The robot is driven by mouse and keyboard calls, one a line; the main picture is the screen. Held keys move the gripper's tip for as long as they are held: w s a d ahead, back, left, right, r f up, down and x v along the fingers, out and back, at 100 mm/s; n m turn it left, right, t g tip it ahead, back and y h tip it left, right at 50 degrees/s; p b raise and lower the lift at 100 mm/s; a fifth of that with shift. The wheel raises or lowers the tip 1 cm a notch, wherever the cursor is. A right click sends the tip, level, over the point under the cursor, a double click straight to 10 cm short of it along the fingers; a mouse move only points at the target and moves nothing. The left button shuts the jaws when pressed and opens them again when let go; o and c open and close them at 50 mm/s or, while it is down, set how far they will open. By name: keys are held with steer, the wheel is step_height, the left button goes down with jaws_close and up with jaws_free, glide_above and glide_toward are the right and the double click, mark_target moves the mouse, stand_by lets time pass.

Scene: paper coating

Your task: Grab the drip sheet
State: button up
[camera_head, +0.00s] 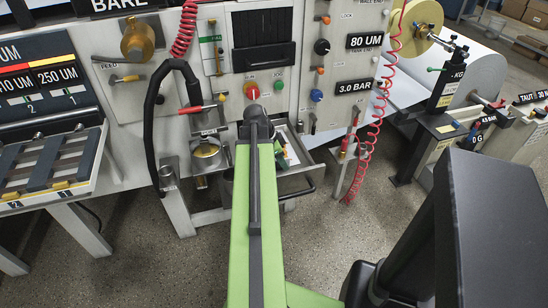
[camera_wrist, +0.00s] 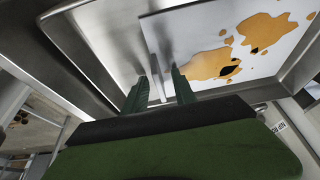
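The drip sheet (camera_wrist: 275,25) is white with orange-brown blotches and a few dark spots. It lies in an open metal drawer (camera_wrist: 95,50) and fills the upper right of the wrist view. A thin grey upright strip (camera_wrist: 152,45) stands at its left edge; I cannot tell if it belongs to the sheet. My gripper (camera_wrist: 160,78) has its two dark fingers apart, one on each side of the strip's lower end, with visible gaps. In the head view, part of the sheet (camera_head: 291,156) shows in the drawer, right of my green arm, which hides the rest.
A black hose (camera_head: 150,130) and a coiled red hose (camera_head: 378,110) hang before the panel. The drawer front (camera_head: 300,183) juts out over the floor, which is clear in front.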

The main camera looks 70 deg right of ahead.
steer(key=shift+r, duration=0.1)
jaws_close()
stand_by(0.4)
